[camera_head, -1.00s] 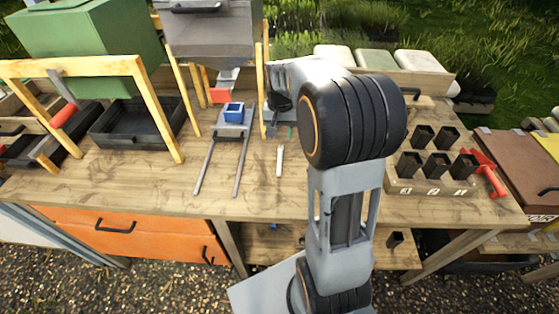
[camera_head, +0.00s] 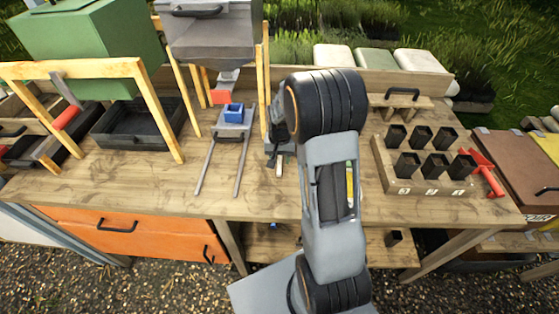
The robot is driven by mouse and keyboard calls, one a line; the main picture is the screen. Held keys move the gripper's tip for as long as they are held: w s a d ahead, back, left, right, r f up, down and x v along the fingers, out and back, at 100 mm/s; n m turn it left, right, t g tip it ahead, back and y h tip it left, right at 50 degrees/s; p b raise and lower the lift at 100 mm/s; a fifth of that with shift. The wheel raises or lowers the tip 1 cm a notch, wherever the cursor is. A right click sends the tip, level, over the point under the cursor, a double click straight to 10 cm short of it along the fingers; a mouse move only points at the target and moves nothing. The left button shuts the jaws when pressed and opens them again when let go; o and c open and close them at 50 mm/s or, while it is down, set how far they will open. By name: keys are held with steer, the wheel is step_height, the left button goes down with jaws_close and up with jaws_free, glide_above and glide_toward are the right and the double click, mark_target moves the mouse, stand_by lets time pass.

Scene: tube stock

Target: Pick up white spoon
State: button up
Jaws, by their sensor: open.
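A thin white piece, which looks like the handle of the white spoon (camera_head: 280,169), lies on the wooden table near the middle. Only a short length of it shows, and the rest is hidden behind my gripper and arm. My gripper (camera_head: 279,152) is low over the table, right at the far part of this white piece. It is open. My own arm link covers much of it, so I cannot tell whether the spoon lies between the fingers.
A blue cup (camera_head: 234,112) stands on a grey railed stand (camera_head: 231,130) to the left. A wooden block (camera_head: 395,182) with several black pots is at the right, with a red tool (camera_head: 488,175) beside it. A black tray (camera_head: 130,135) sits further left under a wooden frame.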

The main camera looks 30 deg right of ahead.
steer(key=shift+f, duration=0.35)
jaws_close()
